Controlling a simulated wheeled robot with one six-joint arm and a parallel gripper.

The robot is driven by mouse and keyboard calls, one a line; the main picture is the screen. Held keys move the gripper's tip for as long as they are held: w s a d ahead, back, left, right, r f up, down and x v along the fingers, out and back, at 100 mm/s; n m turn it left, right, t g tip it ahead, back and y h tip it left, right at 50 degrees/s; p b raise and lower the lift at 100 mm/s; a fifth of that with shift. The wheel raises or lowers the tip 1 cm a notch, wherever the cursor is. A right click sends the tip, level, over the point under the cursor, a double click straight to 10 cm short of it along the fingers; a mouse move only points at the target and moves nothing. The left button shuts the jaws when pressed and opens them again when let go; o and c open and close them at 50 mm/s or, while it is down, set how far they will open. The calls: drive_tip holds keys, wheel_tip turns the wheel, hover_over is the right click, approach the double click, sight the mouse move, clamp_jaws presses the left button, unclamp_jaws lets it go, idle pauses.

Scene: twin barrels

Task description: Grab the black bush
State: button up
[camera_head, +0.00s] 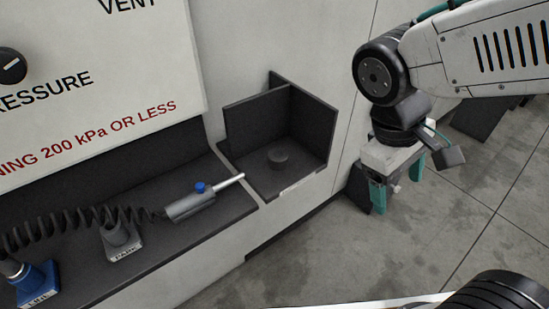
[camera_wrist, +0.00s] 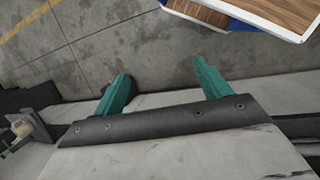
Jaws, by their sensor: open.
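The black bush (camera_head: 279,157) is a small dark round piece. It sits on the floor of a black open-topped bin (camera_head: 292,181) fixed to the pale wall, in the head view. My gripper (camera_head: 397,196) hangs to the right of the bin, over the concrete floor, clear of the wall. Its teal fingers are apart with nothing between them. In the wrist view my gripper (camera_wrist: 161,80) also shows open, with bare floor beyond the fingers. The bush is not in the wrist view.
A black shelf (camera_head: 222,209) left of the bin carries a grey cylindrical tool (camera_head: 190,204) with a blue button and coiled hose, a grey socket (camera_head: 120,238) and a blue socket (camera_head: 37,283). A wood-topped, blue-sided object (camera_wrist: 200,12) shows in the wrist view. The concrete floor (camera_head: 450,230) is open.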

drive_tip(key=w+a+f+n+t+h, duration=0.4)
drive_tip(key=w+a+f+n+h, duration=0.3)
drive_tip(key=n, duration=0.3)
drive_tip(key=n+t+y, duration=0.4)
drive_tip(key=n+t, duration=0.5)
drive_tip(key=n, duration=0.5)
approach(275, 159)
drive_tip(key=x, duration=0.4)
drive_tip(key=shift+w+f, duration=0.2)
drive_tip(key=shift+w, duration=0.45)
drive_tip(key=x, duration=0.7)
drive_tip(key=shift+s+d+f, duration=0.15)
drive_tip(key=shift+d, duration=0.15)
drive_tip(key=c, duration=1.4)
